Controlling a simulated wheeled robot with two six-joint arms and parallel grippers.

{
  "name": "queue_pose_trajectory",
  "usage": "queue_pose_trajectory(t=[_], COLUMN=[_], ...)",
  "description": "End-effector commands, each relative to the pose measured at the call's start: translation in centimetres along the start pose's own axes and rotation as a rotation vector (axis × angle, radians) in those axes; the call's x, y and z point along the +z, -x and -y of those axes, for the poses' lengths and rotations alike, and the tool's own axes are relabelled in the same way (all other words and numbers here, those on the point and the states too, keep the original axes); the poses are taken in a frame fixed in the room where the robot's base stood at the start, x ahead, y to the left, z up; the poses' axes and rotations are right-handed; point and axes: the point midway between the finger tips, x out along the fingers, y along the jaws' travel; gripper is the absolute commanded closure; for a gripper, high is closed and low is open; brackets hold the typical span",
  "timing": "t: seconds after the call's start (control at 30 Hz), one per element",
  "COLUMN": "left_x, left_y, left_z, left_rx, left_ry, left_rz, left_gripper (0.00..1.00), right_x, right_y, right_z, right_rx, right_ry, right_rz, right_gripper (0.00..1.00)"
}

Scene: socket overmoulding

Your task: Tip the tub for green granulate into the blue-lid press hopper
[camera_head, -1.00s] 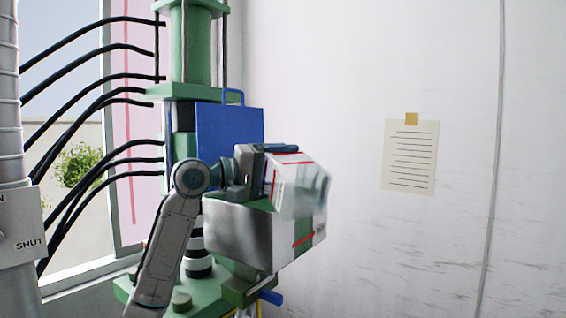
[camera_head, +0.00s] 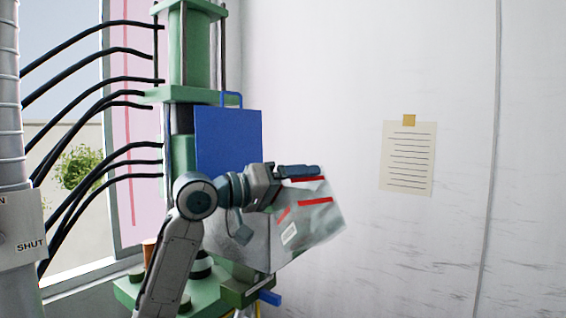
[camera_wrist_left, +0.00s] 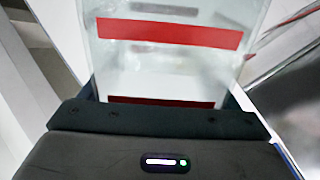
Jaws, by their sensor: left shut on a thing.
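My left gripper (camera_head: 294,172) is shut on the tub (camera_head: 322,218), a pale see-through container with red bands and a small white label. The tub hangs tilted in front of and over the right part of the grey metal press hopper (camera_head: 226,245), hiding much of it. In the left wrist view the tub (camera_wrist_left: 165,62) fills the top middle, with red bands across it; I see no green granulate there. The blue lid (camera_head: 228,137) stands upright behind the hopper. Whether granulate is falling cannot be told. My right gripper is not in view.
The green press column (camera_head: 190,45) rises behind the hopper, with several black hoses (camera_head: 95,90) running left. A grey pipe with a box marked SHUT (camera_head: 22,230) stands at the far left. A paper note (camera_head: 408,158) hangs on the wall. The space to the right is clear.

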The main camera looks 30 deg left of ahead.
Motion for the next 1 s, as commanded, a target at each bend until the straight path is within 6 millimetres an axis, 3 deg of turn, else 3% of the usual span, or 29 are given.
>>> queue_pose_trajectory(t=[0.27,0.7,1.0], left_x=[0.6,2.2,2.4], left_y=[-0.1,-0.1,0.0], left_z=[0.5,-2.6,-3.1], left_rx=[-0.010,-0.006,-0.007], left_ry=[-0.009,-0.591,-0.696], left_rz=[0.014,0.011,0.011], left_gripper=[0.76,0.76,0.76], right_x=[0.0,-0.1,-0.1], right_y=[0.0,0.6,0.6], right_z=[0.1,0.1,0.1], right_rx=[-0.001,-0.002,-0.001], right_ry=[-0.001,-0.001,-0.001], right_rz=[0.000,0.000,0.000], right_gripper=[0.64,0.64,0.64])
